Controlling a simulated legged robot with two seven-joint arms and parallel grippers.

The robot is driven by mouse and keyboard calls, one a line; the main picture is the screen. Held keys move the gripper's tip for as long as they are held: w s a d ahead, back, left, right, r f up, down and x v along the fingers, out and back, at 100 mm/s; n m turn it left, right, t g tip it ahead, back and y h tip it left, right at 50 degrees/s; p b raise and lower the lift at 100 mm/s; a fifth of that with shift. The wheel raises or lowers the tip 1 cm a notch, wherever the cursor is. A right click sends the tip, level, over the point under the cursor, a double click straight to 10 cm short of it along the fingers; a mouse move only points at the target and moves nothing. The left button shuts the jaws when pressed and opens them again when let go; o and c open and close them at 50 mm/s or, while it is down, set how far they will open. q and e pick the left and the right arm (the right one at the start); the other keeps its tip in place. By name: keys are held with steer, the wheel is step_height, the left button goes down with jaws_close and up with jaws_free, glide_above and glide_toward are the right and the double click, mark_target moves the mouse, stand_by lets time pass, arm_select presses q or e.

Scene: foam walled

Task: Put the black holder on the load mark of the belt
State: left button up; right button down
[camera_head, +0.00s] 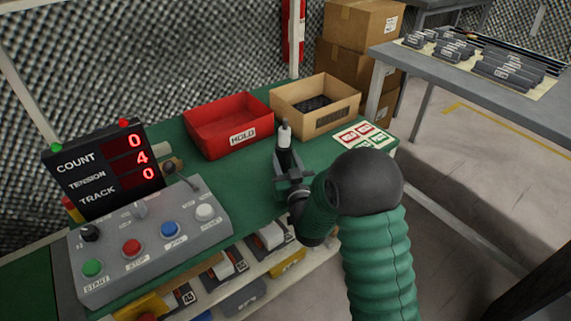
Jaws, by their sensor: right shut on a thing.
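My right gripper (290,179) reaches over the green bench from the lower right. It is shut on an upright dark piece, which looks like the black holder (284,157), with a white capped cylinder (285,135) at its top. The fingers hide its lower part, so I cannot tell whether it touches the bench. I cannot make out the belt or its load mark. My left gripper is not in view.
A red HOLD bin (209,138) and a tan box (342,120) with dark contents stand behind the gripper. A control panel (150,240) and a COUNT display (104,170) are at left. Label cards (364,136) lie right. A grey table (460,85) carries several grey parts.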

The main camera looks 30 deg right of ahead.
steer(key=c, duration=0.8)
jaws_free()
steer(key=shift+r, duration=0.1)
